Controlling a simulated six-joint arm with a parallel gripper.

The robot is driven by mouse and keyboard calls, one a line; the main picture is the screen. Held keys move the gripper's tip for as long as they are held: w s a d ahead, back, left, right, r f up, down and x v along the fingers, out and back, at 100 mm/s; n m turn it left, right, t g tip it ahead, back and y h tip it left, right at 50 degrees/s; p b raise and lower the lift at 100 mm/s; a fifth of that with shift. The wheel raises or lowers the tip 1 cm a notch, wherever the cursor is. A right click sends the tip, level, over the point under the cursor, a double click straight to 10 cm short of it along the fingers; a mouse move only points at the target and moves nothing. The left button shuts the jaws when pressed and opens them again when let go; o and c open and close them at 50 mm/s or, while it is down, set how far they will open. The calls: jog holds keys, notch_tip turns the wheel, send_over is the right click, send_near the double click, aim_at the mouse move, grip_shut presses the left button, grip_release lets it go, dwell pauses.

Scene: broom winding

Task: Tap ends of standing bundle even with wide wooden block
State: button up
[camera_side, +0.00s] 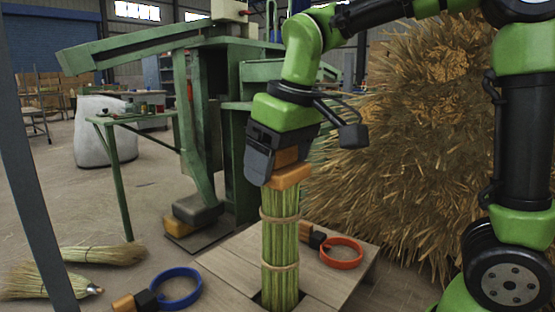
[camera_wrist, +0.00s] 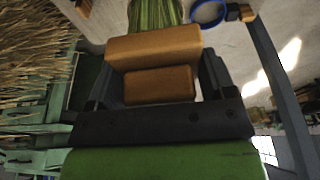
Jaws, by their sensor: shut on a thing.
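The bundle (camera_side: 280,240) of green-yellow stalks stands upright in an opening in the wooden table top, tied with two bands. My gripper (camera_side: 275,172) is directly above it, pointing down, shut on the wooden block (camera_side: 288,178). In the side view the block's wide underside is at the bundle's top end; it looks in contact, but a small gap cannot be ruled out. In the wrist view the block (camera_wrist: 155,45) sits between the dark fingers, with the stalks (camera_wrist: 152,13) just beyond it. The block hides the stalk ends.
A green machine (camera_side: 235,110) stands behind. A large straw heap (camera_side: 400,130) fills the right. Brooms (camera_side: 100,254) lie on the floor at left.

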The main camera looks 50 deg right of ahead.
jog(key=shift+r, duration=3.45)
jog(key=shift+s+f, duration=0.1)
jog(key=shift+f, duration=2.85)
jog(key=shift+f, duration=0.65)
jog(key=shift+r, duration=0.1)
jog(key=shift+r, duration=3.5)
jog(key=shift+f, duration=0.1)
jog(key=shift+f, duration=2.9)
jog(key=shift+f, duration=0.35)
